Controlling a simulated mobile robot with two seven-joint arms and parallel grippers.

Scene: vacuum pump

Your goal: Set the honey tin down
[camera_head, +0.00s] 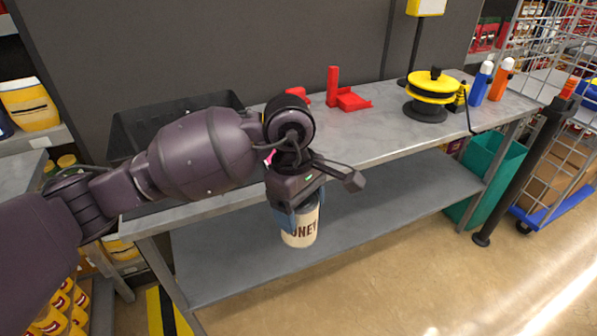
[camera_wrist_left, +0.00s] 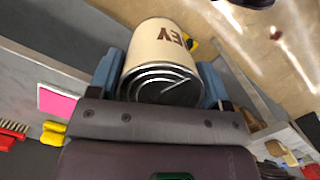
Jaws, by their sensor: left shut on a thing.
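The honey tin (camera_head: 300,228) is cream with dark lettering. It is in my left gripper (camera_head: 296,214), which is shut on it and points downward. In the head view the tin hangs at the front edge of the metal table, with the lower shelf behind it. In the left wrist view the honey tin (camera_wrist_left: 160,60) sits between the two blue fingers of the left gripper (camera_wrist_left: 161,85), its ringed metal end facing the camera. My right gripper is not in view.
The grey table top (camera_head: 385,128) holds a red holder (camera_head: 347,98), a yellow-and-black reel (camera_head: 430,95), a blue bottle (camera_head: 481,83) and an orange bottle (camera_head: 501,79). A black crate (camera_head: 130,131) stands at the left. The lower shelf (camera_head: 400,195) looks bare.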

